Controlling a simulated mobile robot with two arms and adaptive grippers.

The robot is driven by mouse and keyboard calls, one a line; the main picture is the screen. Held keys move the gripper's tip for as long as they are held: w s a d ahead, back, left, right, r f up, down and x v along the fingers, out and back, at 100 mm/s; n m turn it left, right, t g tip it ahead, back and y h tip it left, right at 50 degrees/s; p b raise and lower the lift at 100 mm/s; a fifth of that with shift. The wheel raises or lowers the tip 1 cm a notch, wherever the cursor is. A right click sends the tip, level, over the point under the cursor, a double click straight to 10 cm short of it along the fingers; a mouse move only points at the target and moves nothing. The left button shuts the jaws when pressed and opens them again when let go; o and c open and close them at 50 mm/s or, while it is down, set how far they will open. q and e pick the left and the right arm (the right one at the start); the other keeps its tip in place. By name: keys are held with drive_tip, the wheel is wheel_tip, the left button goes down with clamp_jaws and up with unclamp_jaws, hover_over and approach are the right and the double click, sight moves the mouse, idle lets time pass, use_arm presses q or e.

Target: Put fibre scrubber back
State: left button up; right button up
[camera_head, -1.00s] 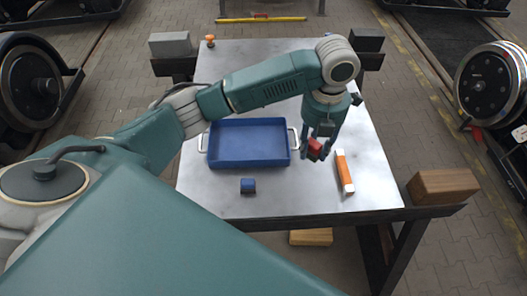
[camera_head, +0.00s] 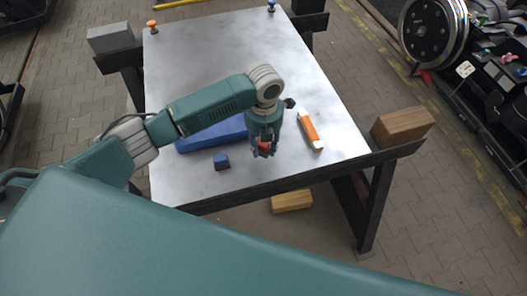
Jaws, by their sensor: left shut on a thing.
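My left gripper (camera_head: 264,151) points down over the metal-topped table (camera_head: 185,70), shut on a small red block (camera_head: 265,146). The block is mostly hidden between the fingers; whether it is the fibre scrubber I cannot tell. I cannot tell whether it touches the table. A small dark blue block (camera_head: 221,162) stands on the table in front of the tray, left of the gripper. An orange and white bar (camera_head: 309,131) lies to the right of the gripper. My right gripper is out of view.
A wooden block (camera_head: 402,126) rests at the table's right side and another (camera_head: 292,201) lies on the floor below. A grey block (camera_head: 111,37) is at the left. Orange (camera_head: 152,25) and blue (camera_head: 271,6) knobs stand at the far edge. The table's far part is clear.

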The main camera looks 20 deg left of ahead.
sight(264, 160)
use_arm(q)
drive_tip(key=shift+f, duration=0.4)
wheel_tip(264, 160, down, 3)
drive_tip(key=shift+f+p, duration=0.2)
drive_tip(key=shift+p, duration=0.15)
drive_tip(key=shift+f, duration=0.2)
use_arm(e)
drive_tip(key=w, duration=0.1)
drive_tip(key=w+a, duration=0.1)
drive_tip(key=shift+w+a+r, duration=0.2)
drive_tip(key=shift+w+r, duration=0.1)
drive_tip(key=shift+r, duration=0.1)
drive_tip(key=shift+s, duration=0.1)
use_arm(q)
drive_tip(key=shift+f, duration=0.15)
drive_tip(key=o, duration=0.9)
drive_tip(key=shift+o, duration=1)
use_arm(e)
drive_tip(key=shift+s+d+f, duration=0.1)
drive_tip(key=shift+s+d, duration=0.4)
